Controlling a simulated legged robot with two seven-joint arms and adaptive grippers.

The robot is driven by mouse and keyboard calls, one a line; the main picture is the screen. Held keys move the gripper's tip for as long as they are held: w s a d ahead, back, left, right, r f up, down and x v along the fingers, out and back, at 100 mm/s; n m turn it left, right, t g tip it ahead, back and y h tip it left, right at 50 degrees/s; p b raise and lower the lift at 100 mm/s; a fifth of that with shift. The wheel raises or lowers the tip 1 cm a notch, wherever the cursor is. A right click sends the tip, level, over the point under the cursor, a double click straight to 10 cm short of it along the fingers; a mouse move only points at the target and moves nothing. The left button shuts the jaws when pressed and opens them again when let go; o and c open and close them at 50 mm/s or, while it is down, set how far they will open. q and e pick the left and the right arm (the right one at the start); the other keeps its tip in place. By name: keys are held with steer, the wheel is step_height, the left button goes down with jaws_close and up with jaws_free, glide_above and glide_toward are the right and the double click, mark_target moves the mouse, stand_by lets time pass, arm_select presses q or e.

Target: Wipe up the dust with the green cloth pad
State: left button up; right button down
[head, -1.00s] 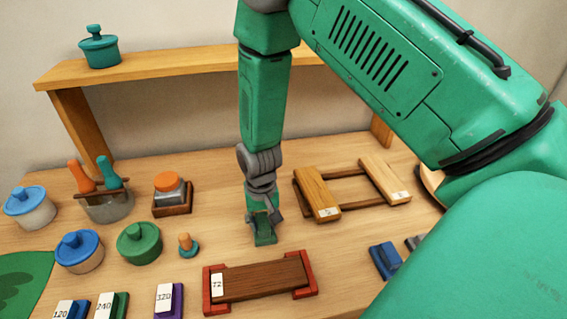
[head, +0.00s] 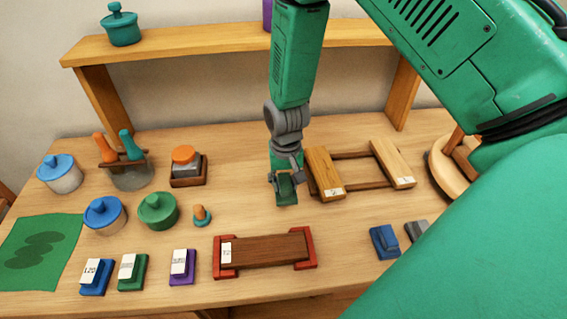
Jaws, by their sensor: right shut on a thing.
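My right gripper (head: 286,180) reaches down over the middle of the table. It is shut on the green cloth pad (head: 287,194), a small dark green block at its fingertips. The pad is close to the left plank of the slatted wooden rack (head: 324,172) and behind the dark wooden board (head: 268,249) with red end holders. I cannot tell whether the pad touches the table. My left gripper is not in view.
Lidded pots, blue (head: 104,214) and green (head: 158,210), and a small peg (head: 202,215) stand to the left. Labelled blocks line the front, including a purple one (head: 183,267). A green mat (head: 65,240) lies far left. A shelf (head: 190,45) spans the back.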

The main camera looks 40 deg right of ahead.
steer(key=shift+d+r+p, duration=0.25)
steer(key=shift+r+p, duration=0.3)
steer(key=shift+r, duration=0.5)
steer(key=shift+a, duration=0.45)
steer(key=shift+d, duration=0.3)
